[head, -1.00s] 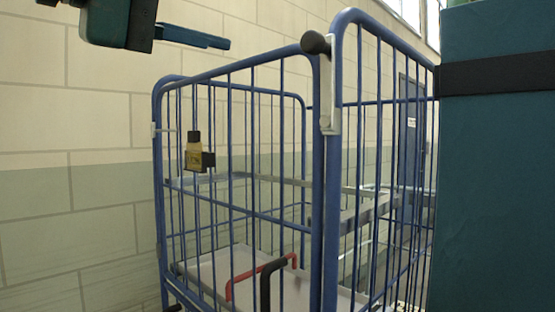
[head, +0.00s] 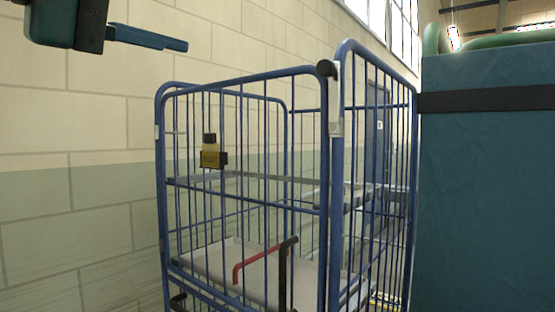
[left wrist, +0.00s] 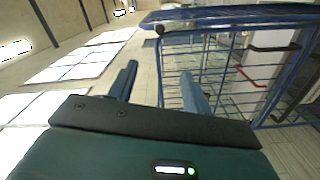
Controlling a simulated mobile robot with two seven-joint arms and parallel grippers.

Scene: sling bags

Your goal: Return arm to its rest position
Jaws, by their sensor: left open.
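My left gripper (head: 148,38) is at the upper left of the head view, in front of the wall and above the cage trolley. One blue finger shows there beside a dark palm, with nothing on it. In the left wrist view the gripper (left wrist: 160,84) has its two blue fingers wide apart, and the space between them is empty. My right gripper is in neither view.
A blue wire cage trolley (head: 240,210) with red and black handles inside stands in the middle. A large teal bag (head: 490,190) with a black strap and green handles fills the right side. A pale brick wall (head: 80,110) lies behind.

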